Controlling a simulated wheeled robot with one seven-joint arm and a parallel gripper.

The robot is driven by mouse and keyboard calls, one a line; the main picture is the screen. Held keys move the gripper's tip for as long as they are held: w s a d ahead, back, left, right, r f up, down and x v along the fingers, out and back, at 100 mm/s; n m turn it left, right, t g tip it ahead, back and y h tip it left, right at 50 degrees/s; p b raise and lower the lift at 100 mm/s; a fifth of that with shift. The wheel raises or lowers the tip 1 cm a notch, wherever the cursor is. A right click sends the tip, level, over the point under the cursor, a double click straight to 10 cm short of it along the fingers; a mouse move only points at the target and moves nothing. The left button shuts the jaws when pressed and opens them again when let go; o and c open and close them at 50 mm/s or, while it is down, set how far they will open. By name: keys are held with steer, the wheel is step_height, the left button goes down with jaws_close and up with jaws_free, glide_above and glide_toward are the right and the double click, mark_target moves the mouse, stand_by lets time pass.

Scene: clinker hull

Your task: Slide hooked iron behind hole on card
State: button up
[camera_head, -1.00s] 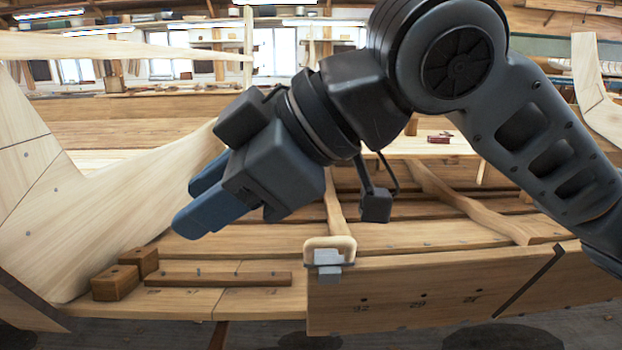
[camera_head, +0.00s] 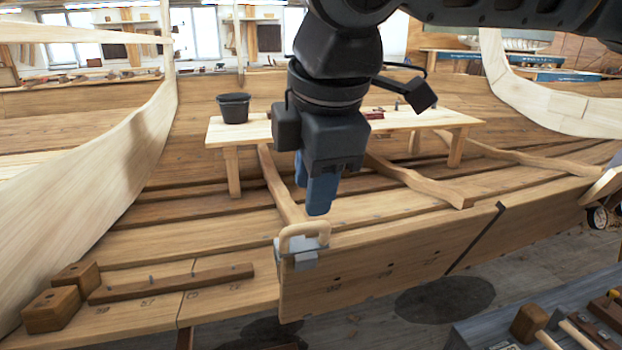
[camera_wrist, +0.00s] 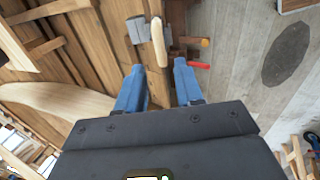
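A grey metal piece with a pale rounded wooden handle (camera_head: 304,236), which I take for the hooked iron, sits over the top edge of the hull plank at its left end. In the wrist view its handle (camera_wrist: 158,42) lies ahead of the gap between my fingers, with the grey metal (camera_wrist: 136,30) beside it. My gripper (camera_head: 316,198) points down just above the handle, with blue fingers apart and empty; the wrist view also shows my gripper (camera_wrist: 158,80) open. The plank (camera_head: 370,275) bears small dark holes above numbers. I cannot make out a separate card.
A dark wooden strip (camera_head: 170,284) and two brown blocks (camera_head: 52,308) lie on the lower planking at left. A bench (camera_head: 430,119) with a black bucket (camera_head: 233,107) stands behind. A tool tray (camera_head: 480,325) is at lower right. The wrist view shows a red-tipped item (camera_wrist: 200,65).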

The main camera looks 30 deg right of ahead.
mark_target(307, 225)
steer(key=b+x, duration=0.4)
steer(key=x, duration=0.1)
steer(key=shift+w+f+b, duration=0.1)
steer(key=shift+f+b, duration=0.25)
steer(key=shift+b, duration=0.05)
steer(key=shift+x, duration=1.15)
steer(key=shift+c, duration=0.3)
jaws_close()
steer(key=shift+r, duration=0.1)
